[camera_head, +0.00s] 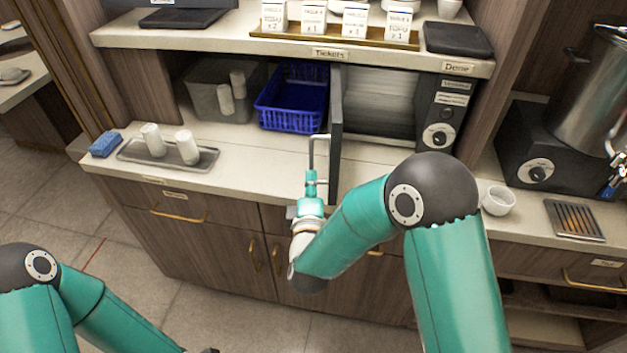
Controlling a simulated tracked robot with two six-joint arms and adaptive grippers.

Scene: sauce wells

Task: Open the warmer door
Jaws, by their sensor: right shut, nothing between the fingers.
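The warmer (445,110) is a dark box with a dial on the counter under the shelf. Its door (336,125) stands open, swung out toward me and seen nearly edge-on, so the pale ribbed interior (378,105) shows. A grey bent handle (311,150) is on the left side of the door. My right gripper (312,183) is shut and empty just below the handle, left of the door; I cannot tell whether it touches. My left arm (40,300) is at the lower left, with its gripper cut off by the bottom edge.
A blue basket (293,100) and a grey bin (205,105) stand left of the door. A tray (135,152) with two white cups and a blue sponge (105,144) are at the counter's left. A white bowl (498,201) sits at the right. The counter's front strip is clear.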

